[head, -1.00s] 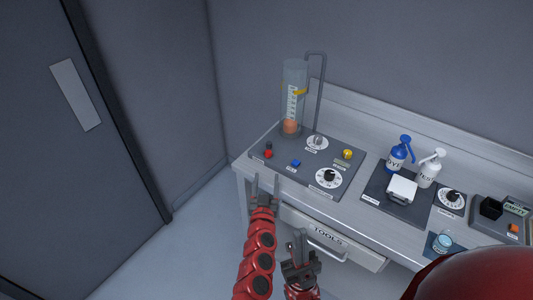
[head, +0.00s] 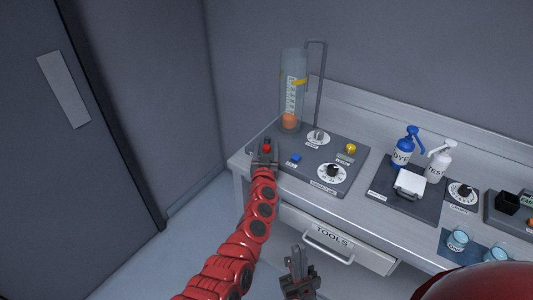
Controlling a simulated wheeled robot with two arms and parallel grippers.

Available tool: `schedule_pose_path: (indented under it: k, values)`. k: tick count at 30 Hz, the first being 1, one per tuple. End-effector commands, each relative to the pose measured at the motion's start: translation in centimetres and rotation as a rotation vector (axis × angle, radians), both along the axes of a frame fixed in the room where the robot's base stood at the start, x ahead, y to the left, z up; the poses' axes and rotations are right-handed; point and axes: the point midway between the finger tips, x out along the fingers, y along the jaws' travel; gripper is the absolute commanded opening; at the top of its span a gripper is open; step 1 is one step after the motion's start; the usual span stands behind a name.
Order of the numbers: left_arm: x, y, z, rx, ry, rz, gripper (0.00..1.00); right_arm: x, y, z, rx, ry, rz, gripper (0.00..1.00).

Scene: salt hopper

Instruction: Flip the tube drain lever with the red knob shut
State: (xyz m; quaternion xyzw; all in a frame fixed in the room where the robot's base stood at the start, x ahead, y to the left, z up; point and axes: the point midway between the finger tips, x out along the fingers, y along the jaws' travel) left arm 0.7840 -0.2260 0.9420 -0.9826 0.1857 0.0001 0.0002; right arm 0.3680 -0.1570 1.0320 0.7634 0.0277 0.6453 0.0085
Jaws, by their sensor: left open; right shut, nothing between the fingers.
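The drain lever's red knob (head: 267,148) shows at the left end of the dark panel (head: 334,146), in front of the clear tube (head: 291,78). Orange material (head: 289,121) lies in the tube's bottom. My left gripper (head: 265,148) is open at the red knob, with its fingers around or just beside it; I cannot tell whether they touch it. The gripper hides the lever's base. My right gripper (head: 295,252) is shut and empty, low in front of the drawer.
The panel also has a blue button (head: 296,158), a dial (head: 332,172) and a yellow knob (head: 350,148). A blue bottle (head: 403,150), a white bottle (head: 438,162) and cups (head: 457,241) stand to the right. The tools drawer (head: 336,242) is below.

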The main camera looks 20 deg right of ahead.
Motion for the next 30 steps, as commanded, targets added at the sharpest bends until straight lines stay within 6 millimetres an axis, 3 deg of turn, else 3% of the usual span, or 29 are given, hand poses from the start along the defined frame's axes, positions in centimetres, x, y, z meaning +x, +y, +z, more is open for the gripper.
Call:
schedule_pose_path:
  k: [10,20,30]
  values:
    - [0.19,-0.02,0.07,-0.001,0.000,0.001,0.62,0.00,0.00,-0.15,0.000,0.000,0.000,0.00]
    - [0.17,-0.02,0.03,-0.001,0.000,0.001,0.02,0.00,0.00,-0.16,0.000,0.000,0.000,0.00]
    - [0.21,0.11,-0.08,-0.001,0.000,-0.006,0.00,0.01,0.00,-0.39,0.000,0.000,0.000,0.00]
